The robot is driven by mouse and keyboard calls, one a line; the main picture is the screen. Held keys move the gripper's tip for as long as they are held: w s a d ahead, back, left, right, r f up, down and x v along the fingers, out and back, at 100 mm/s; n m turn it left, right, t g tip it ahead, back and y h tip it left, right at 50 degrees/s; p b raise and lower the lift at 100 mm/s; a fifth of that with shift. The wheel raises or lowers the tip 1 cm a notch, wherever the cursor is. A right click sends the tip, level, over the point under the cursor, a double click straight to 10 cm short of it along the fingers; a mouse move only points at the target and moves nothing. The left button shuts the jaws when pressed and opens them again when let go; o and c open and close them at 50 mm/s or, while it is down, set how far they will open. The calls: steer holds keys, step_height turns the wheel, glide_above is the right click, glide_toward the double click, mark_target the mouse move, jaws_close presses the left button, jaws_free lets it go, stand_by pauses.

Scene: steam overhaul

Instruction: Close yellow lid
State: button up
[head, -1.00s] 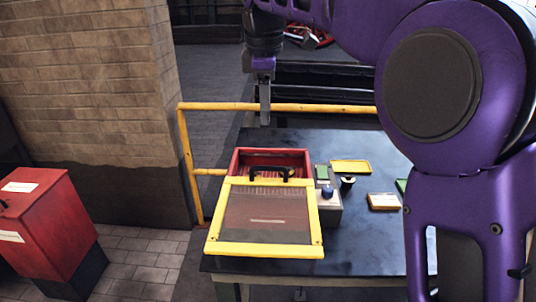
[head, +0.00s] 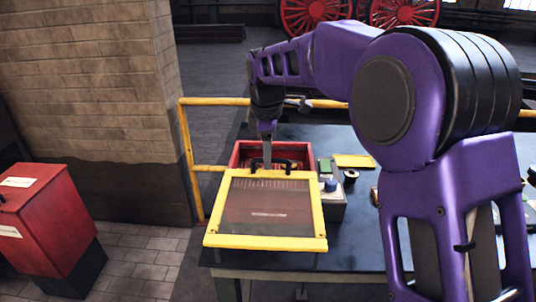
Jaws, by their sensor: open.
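The yellow lid (head: 265,244) is a yellow frame around a dark panel, with a black arched handle (head: 285,163) at its far edge. It shows in front of and partly over an open red box (head: 300,148) on the table. The lid's exact tilt is hard to tell. My gripper (head: 267,166) points down over the box, with its fingertips at the handle. It is open. Whether it touches the handle cannot be told, and the gap between the fingers is not visible from here.
The dark table (head: 350,230) also holds a grey box with a blue knob (head: 331,185), a yellow tray (head: 354,161) and a small round part (head: 351,176). A yellow rail (head: 220,102) runs behind. A red bin (head: 40,225) stands at left, by a brick pillar (head: 90,90).

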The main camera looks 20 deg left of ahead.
steer(key=shift+c, duration=0.4)
jaws_close()
stand_by(1.1)
